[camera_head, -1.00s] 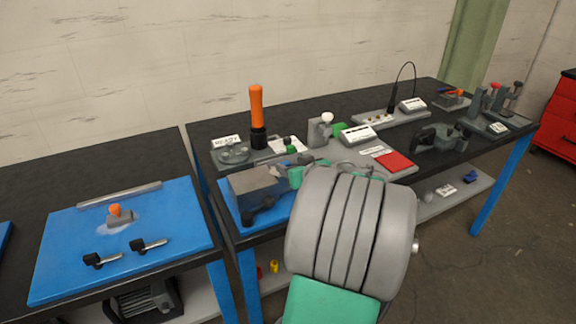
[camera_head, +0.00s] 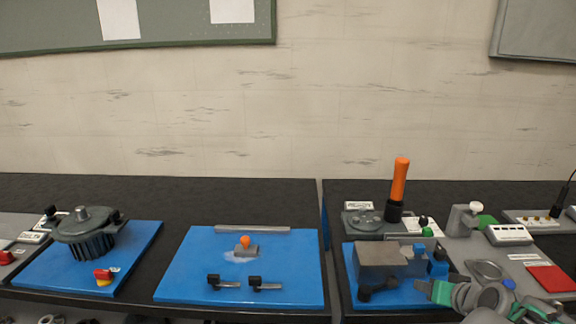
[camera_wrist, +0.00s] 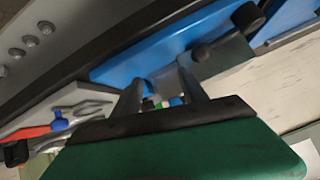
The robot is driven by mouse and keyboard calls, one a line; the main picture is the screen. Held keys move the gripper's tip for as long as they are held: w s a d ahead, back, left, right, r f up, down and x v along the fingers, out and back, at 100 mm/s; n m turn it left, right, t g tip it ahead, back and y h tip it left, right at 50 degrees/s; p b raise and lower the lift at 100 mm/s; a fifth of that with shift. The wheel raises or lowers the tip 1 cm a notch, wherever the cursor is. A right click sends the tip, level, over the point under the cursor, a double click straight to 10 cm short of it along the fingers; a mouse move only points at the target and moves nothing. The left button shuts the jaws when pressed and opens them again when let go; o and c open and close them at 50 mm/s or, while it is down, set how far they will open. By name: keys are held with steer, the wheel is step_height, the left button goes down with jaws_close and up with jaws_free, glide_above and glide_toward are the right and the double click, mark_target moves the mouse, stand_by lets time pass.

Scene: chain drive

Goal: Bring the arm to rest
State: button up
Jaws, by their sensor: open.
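My arm shows at the lower right in the head view, low in front of the right-hand bench. Its grey and green links sit beside a blue board (camera_head: 352,290) with a grey block (camera_head: 385,257) on it. In the wrist view my gripper (camera_wrist: 163,85) is open, its two grey fingers apart with nothing clearly held between them. Beyond the fingers lie a blue board (camera_wrist: 150,55) and small blurred blue and green parts. In the head view the fingertips are hard to tell from the parts around them.
An orange-handled tool (camera_head: 399,180) stands upright behind the block. A red pad (camera_head: 552,278) lies to the right. To the left are a blue board (camera_head: 185,290) with two black clamps and a round grey housing (camera_head: 88,225). A wall rises behind the benches.

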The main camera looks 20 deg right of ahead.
steer(key=s+a+f+m+g+y, duration=0.2)
steer(key=s+a+f+m+g, duration=0.25)
steer(key=s+f, duration=0.6)
steer(key=s+a+r+g, duration=0.2)
steer(key=s+a+g, duration=0.2)
steer(key=s+a, duration=0.1)
steer(key=w+a+r+n+p, duration=0.1)
steer(key=w+a+r+n, duration=0.2)
steer(key=a, duration=0.5)
steer(key=w+a+r+n+t+p, duration=0.1)
steer(key=w+a+r+n, duration=0.2)
steer(key=a, duration=0.5)
steer(key=w+a+r+n+t+p, duration=0.1)
steer(key=w+a+r+n, duration=0.3)
steer(key=a, duration=0.4)
steer(key=shift+a+r+p, duration=0.15)
steer(key=shift+r+p, duration=0.25)
